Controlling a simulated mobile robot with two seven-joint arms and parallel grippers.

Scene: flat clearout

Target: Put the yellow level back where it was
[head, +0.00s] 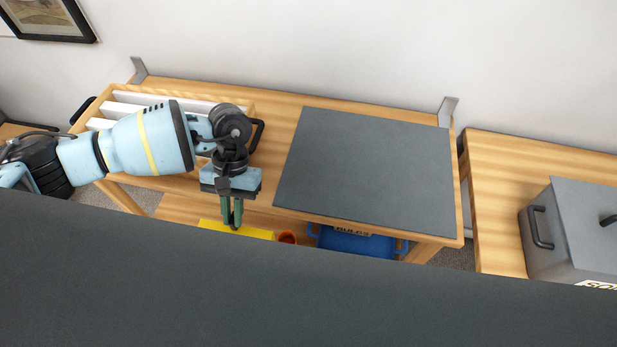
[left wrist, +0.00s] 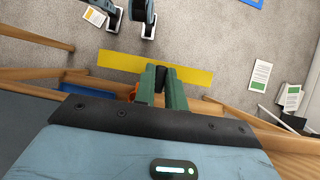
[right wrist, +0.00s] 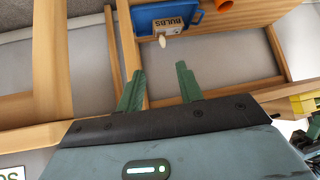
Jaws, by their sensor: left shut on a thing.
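The yellow level (head: 255,232) shows in the head view below the front of the wooden table, partly cut off by the dark foreground. My left gripper (head: 233,226) points down and is shut on it. In the left wrist view the level (left wrist: 115,61) is a long flat yellow bar running crosswise at the fingertips (left wrist: 166,74), with both ends sticking out past the fingers. My right gripper (right wrist: 158,82) is open and empty in the right wrist view, apart from the blue bin. It does not show in the head view.
A dark mat (head: 370,165) lies bare on top. A tray with white dividers (head: 140,98) is at left. A grey box (head: 575,235) stands at right.

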